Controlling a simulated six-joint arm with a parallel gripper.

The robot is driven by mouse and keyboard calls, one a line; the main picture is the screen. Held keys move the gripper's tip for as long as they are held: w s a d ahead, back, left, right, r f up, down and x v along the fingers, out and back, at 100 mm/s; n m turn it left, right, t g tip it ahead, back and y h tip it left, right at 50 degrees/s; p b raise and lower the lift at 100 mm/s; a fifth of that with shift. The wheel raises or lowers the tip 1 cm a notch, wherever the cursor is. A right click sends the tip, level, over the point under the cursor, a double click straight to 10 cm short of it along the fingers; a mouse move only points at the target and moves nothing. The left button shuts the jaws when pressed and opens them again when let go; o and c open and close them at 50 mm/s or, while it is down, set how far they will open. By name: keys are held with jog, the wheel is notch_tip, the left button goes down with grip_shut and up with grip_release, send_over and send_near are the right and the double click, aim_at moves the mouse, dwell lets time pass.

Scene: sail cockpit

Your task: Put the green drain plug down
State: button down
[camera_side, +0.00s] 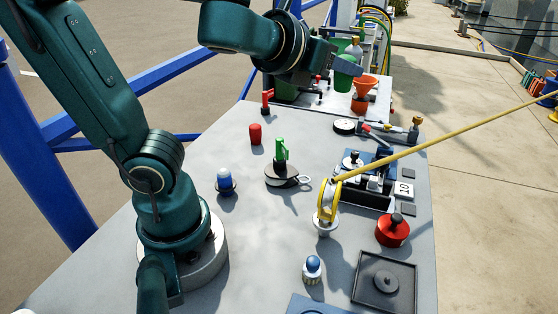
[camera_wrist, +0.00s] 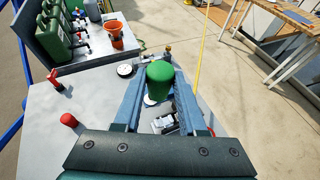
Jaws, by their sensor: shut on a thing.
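The green drain plug (camera_wrist: 160,80) is between the two fingers of my gripper (camera_wrist: 158,98) in the wrist view, its rounded end showing above them. My gripper is shut on it. In the side view my gripper (camera_side: 342,65) is high over the far part of the grey bench, with the tapered green plug (camera_side: 344,81) hanging clear of the bench top. Its lower end is hard to tell from the green containers behind.
A red peg (camera_side: 255,134), a blue-topped peg (camera_side: 225,180) and a green-handled disc (camera_side: 281,152) stand on the bench (camera_side: 185,140). A yellow wheel (camera_side: 329,200) with a slanting rope, a red knob (camera_side: 392,230) and a dark square tray (camera_side: 362,290) lie right. An orange funnel (camera_wrist: 115,32) stands behind.

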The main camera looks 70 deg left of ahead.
jog(key=s+a+f, duration=0.1)
jog(key=a+f, duration=0.3)
jog(key=d+f+m+h, duration=0.1)
jog(key=d+m+h, duration=0.3)
jog(key=d, duration=0.2)
notch_tip(320, 180, up, 3)
jog(key=w+d, duration=0.2)
jog(key=a+n+g+y, duration=0.2)
jog(key=a+n+y, duration=0.5)
jog(key=s+a+f+n+g+y, duration=0.2)
jog(key=a+f+n+g+y, duration=0.15)
jog(key=a+n+g, duration=0.35)
jog(key=s+a+f+n+g+y, duration=0.25)
jog(key=a+f+n+g, duration=0.2)
jog(key=a, duration=0.55)
jog(key=shift+t, duration=0.35)
jog(key=shift+w+d+f, duration=1.15)
jog(key=shift+w+f, duration=0.5)
jog(key=shift+f, duration=0.25)
jog(key=shift+w+d+f, duration=1.15)
jog(key=shift+w+f, duration=0.45)
jog(key=shift+f, duration=0.3)
jog(key=shift+w+d+f, duration=1.15)
jog(key=shift+w+f, duration=0.5)
jog(key=shift+f, duration=0.25)
